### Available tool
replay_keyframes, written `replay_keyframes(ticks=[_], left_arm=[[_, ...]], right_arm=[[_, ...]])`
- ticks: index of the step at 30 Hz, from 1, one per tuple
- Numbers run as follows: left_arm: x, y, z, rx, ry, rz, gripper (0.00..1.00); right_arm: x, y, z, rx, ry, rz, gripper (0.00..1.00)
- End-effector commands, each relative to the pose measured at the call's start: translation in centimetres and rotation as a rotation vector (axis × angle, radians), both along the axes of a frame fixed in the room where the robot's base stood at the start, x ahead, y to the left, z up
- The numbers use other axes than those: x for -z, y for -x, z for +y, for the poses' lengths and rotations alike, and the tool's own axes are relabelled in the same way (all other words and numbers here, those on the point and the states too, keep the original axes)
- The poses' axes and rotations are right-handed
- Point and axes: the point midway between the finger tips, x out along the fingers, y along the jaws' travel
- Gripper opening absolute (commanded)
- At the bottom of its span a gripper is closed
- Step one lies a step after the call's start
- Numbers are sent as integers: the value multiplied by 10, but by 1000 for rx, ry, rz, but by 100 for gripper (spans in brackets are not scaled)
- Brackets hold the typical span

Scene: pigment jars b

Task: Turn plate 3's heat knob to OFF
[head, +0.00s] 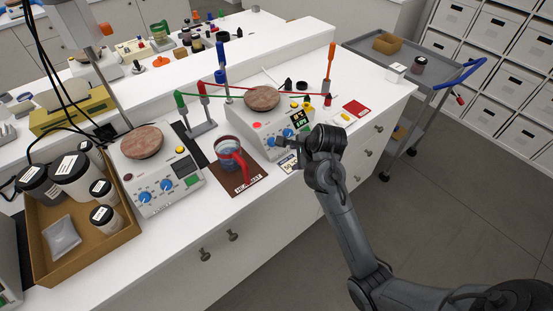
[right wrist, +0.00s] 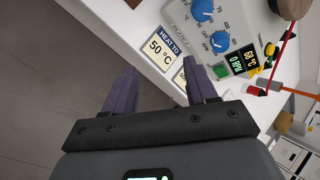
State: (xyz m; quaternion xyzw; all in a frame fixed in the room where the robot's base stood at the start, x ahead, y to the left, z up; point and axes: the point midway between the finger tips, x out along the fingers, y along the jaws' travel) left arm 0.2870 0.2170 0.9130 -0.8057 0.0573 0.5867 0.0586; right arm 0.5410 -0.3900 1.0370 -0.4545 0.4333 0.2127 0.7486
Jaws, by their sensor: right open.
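The right-hand hot plate (head: 258,123) has a round brown top, a lit display (head: 299,117) and two blue knobs on its sloped front, a left one (head: 271,141) and a right one (head: 288,133). In the right wrist view both knobs show, one at the top edge (right wrist: 202,9) and one nearer the display (right wrist: 219,41). My left gripper is out of view.
A "HEAT TO 50 °C" card (right wrist: 158,48) lies before the plate. A mug (head: 229,157) stands on a brown mat to its left. A second hot plate (head: 157,180) stands farther left, beside a tray of jars (head: 44,272). A red-and-green rod stand is behind.

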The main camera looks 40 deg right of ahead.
Motion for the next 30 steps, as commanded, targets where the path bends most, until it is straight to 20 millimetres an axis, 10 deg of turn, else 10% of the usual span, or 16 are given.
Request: replay_keyframes(ticks=[3, 13, 30], left_arm=[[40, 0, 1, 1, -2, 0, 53], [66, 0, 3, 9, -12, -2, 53], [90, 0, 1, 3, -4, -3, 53]], right_arm=[[-4, -22, -5, 12, -7, -86, 57], [-31, -45, -6, 13, -9, -189, 57], [26, -100, -12, 11, -10, -190, 57]])
